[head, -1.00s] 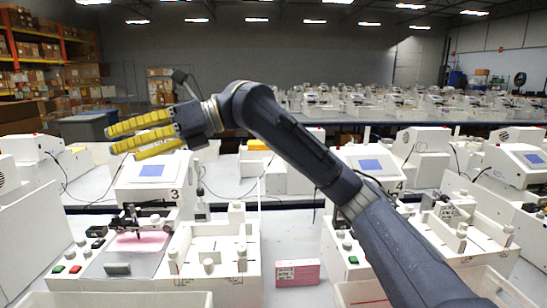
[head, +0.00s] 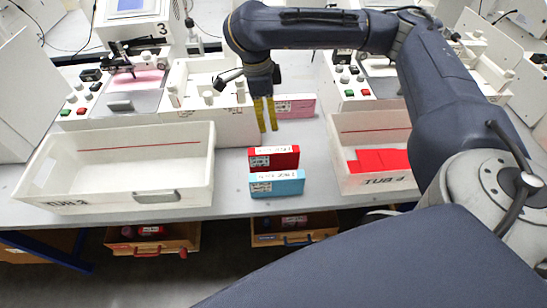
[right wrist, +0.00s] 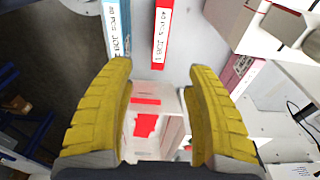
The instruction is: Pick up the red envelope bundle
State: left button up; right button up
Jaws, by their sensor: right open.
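The red envelope bundle (head: 273,157) stands on the grey bench between two white tubs, right behind a light blue bundle (head: 277,183). My right gripper (head: 267,127) points down with yellow fingers, above and behind the red bundle, apart from it. In the right wrist view the open, empty fingers (right wrist: 161,70) frame a tub, and the red bundle (right wrist: 162,35) lies beyond the fingertips at the top. The light blue bundle (right wrist: 119,28) is to its left there. My left gripper is not in view.
A pink bundle (head: 295,105) stands behind, near the machines. The left tub (head: 75,150) looks empty; the right tub (head: 345,180) holds red pieces. Small wooden drawers (head: 155,237) hang open below the bench edge. Some bench is clear beside the bundles.

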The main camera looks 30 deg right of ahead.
aim_at(274, 150)
jog(key=shift+s+d+f, duration=0.1)
jog(key=shift+d+f, duration=0.2)
jog(key=shift+f, duration=2.35)
jog(key=shift+s+d+f, duration=0.15)
jog(key=shift+d+f, duration=0.1)
jog(key=shift+f, duration=2.45)
jog(key=shift+s+d+f, duration=0.1)
jog(key=shift+d+f, duration=0.2)
jog(key=shift+f, duration=2.35)
grip_shut()
